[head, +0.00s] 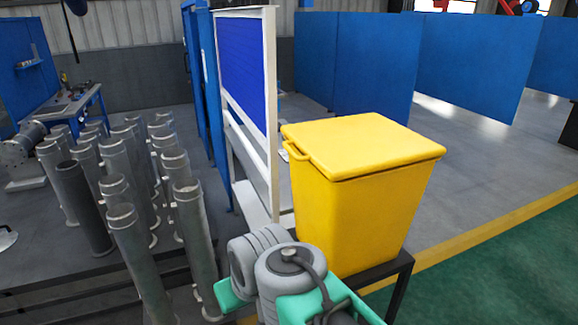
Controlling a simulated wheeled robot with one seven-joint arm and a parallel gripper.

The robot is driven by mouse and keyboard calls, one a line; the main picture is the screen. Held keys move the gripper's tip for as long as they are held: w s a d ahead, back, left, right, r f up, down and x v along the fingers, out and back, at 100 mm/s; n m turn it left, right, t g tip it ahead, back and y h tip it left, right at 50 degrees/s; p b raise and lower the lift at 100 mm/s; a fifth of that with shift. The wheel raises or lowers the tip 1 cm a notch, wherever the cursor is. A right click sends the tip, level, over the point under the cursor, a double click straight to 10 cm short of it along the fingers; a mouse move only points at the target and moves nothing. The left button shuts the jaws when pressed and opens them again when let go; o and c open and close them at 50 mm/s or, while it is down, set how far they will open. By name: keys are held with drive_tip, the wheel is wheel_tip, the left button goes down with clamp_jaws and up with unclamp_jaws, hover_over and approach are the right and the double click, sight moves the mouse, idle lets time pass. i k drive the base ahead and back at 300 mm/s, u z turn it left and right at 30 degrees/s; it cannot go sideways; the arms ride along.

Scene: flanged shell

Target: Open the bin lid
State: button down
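A yellow bin (350,215) stands upright right of centre in the head view. Its flat yellow lid (362,143) lies shut on the top, with no gap that I can see along the rim. A small yellow handle (296,152) sticks out at the lid's left edge. Grey and teal links of my arm are at the bottom centre, in front of the bin's lower left part and hiding some of it. I see no gripper fingers in this view, and nothing of my arm reaches the lid.
The bin rests on a dark metal stand (402,268). A white-framed blue board (247,70) stands close behind its left side. Several grey flanged pipes (125,240) stand upright at the left. Blue partitions (365,65) are behind; open floor (480,170) lies to the right.

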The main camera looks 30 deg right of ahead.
sight(341, 148)
drive_tip(key=u, duration=0.6)
drive_tip(key=i, duration=0.7)
drive_tip(key=u, duration=0.4)
drive_tip(key=i, duration=0.85)
drive_tip(key=z, duration=1.05)
drive_tip(key=i, duration=0.5)
drive_tip(key=z, duration=0.55)
